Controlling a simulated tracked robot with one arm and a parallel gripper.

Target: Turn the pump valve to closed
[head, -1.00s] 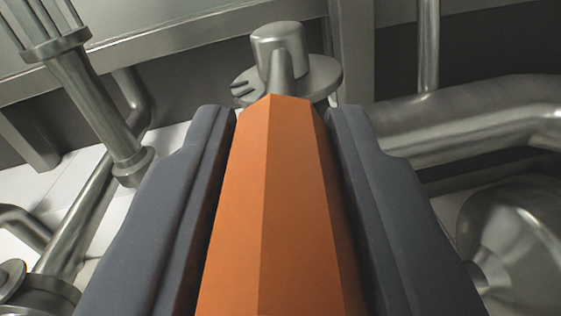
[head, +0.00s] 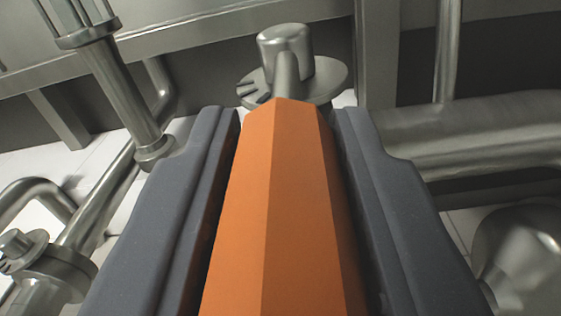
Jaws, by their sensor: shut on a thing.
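The pump valve has an orange faceted handle (head: 275,215) that runs from the bottom of the view up toward a metal stem and cap (head: 285,50). A round metal disc with notches (head: 325,80) sits around the stem behind the handle. My gripper (head: 290,120) is shut on the orange handle, with one dark grey finger on each side of it. The near end of the handle is cut off by the bottom edge.
A metal column (head: 115,85) and a bent pipe (head: 40,195) stand at the left, with a small fitting (head: 30,250) below them. A thick horizontal pipe (head: 470,135) and a rounded metal body (head: 520,260) lie at the right. Pale floor tiles (head: 95,160) show behind.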

